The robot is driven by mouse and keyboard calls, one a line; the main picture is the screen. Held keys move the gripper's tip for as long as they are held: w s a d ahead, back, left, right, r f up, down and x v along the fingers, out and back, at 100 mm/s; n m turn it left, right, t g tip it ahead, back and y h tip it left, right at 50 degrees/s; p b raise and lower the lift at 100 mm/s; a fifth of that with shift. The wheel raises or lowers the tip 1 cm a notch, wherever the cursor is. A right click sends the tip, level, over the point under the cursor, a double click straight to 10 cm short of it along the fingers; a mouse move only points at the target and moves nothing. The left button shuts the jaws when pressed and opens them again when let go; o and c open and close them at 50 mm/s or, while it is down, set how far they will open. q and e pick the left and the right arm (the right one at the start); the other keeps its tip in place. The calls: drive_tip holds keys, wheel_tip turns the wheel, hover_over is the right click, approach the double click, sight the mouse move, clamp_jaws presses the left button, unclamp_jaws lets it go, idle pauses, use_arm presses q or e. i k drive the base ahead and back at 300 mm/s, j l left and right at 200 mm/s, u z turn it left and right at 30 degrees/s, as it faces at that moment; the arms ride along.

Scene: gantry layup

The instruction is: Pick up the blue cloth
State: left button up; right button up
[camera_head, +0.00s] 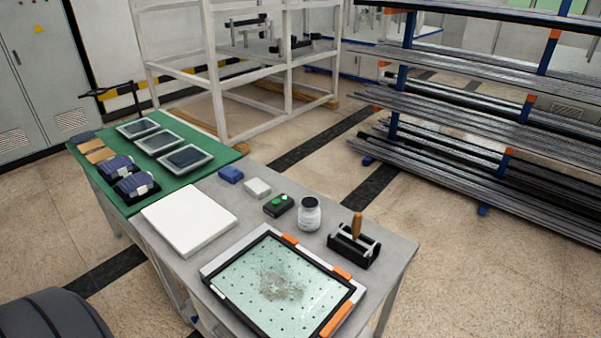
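A small folded blue cloth (230,174) lies on the grey table (389,262), near the edge of the green mat (206,135). It sits behind and left of a small white block (257,188). Nothing covers it in the head view. Neither of my grippers is in view.
A white board (189,219), a black device with a green light (279,205), a white jar (309,214), a black holder with a wooden handle (353,244) and a framed perforated plate (283,287) crowd the table. Trays (185,158) stand on the mat. Metal racks stand behind.

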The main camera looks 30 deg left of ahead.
sight(231, 175)
drive_tip(key=k+j+z, duration=0.1)
drive_tip(key=z, duration=0.4)
drive_tip(key=k+j+z, duration=0.15)
drive_tip(key=z, duration=0.35)
drive_tip(key=k+j+z, duration=0.2)
drive_tip(key=z, duration=0.3)
drive_tip(key=k+z, duration=0.15)
drive_tip(key=z, duration=0.35)
drive_tip(key=k+j+z, duration=0.15)
drive_tip(key=k+z, duration=0.65)
drive_tip(key=k+u, duration=0.15)
drive_tip(key=k, duration=0.45)
drive_tip(key=k+j+u, duration=0.1)
drive_tip(key=k, duration=0.45)
